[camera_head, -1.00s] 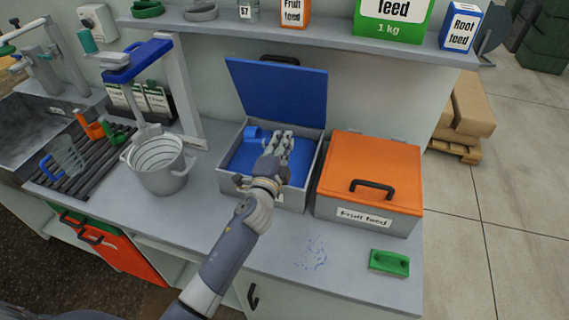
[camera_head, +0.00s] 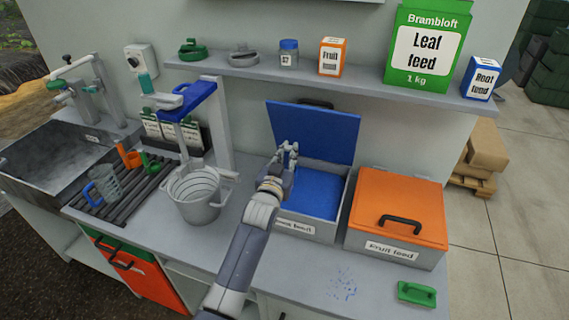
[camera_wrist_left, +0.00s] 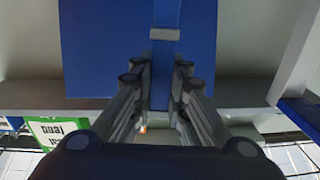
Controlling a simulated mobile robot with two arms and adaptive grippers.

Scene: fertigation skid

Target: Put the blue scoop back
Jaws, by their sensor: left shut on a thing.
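My left gripper (camera_head: 288,158) is above the left edge of the open blue-lidded box (camera_head: 302,229), in front of its raised blue lid (camera_head: 318,128). In the left wrist view its fingers (camera_wrist_left: 160,82) are closed around a narrow blue piece (camera_wrist_left: 165,62) with a grey band, which I take to be the blue scoop's handle. The rest of the scoop is hidden or out of view. Blue feed (camera_head: 312,194) fills the box, and no scoop shows lying in its visible part. My right gripper is not in view.
A grey measuring bucket (camera_head: 196,205) stands left of the box, under a blue-topped stand (camera_head: 187,98). A rack (camera_head: 125,196) holds orange and green scoops and a clear jug. A closed orange-lidded box (camera_head: 398,212) stands right. A green tool (camera_head: 417,293) and blue spill (camera_head: 343,283) lie in front.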

